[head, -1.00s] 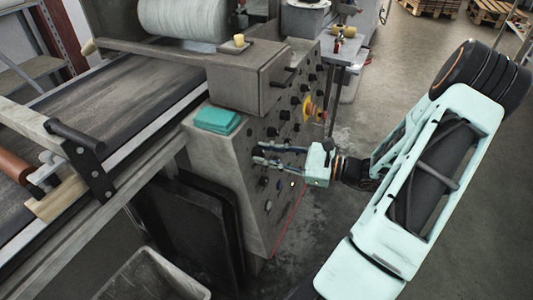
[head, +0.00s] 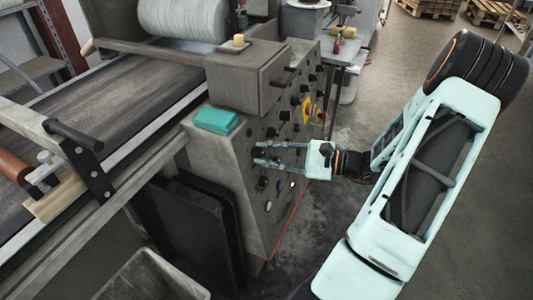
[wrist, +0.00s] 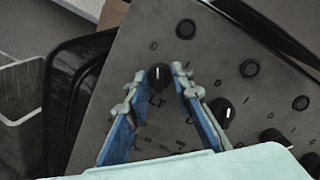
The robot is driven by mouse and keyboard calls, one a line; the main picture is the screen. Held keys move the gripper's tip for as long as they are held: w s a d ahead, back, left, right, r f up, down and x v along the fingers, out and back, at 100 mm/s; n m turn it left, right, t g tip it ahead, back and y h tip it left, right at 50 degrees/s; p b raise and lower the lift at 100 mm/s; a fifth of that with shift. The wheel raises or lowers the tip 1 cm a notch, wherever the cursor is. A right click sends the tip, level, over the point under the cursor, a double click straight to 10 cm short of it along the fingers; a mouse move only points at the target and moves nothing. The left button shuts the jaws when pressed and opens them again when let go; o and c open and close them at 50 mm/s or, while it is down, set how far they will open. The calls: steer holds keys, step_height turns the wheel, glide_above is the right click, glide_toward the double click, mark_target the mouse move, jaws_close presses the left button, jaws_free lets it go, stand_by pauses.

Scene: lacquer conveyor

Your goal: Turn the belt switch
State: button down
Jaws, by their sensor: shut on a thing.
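The belt switch (wrist: 159,78) is a black rotary knob with a white pointer line, on a grey sloped panel. Letters ending in "LT" show just below it in the wrist view. My gripper (wrist: 154,78) is shut on this knob, one fingertip on each side of it. In the head view my gripper (head: 256,152) reaches the panel from the right, its fingertips at the panel face. The knob is too small and too covered to make out there.
The control panel (head: 222,175) carries several other knobs; another black knob (wrist: 222,112) sits close right of my fingers. A teal box (head: 217,120) lies on the ledge above. The conveyor belt (head: 110,85) is left. Below is a grey bin (head: 150,275). The floor at right is open.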

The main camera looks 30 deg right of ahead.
steer(key=c, duration=1.7)
jaws_free()
steer(key=v, duration=1.2)
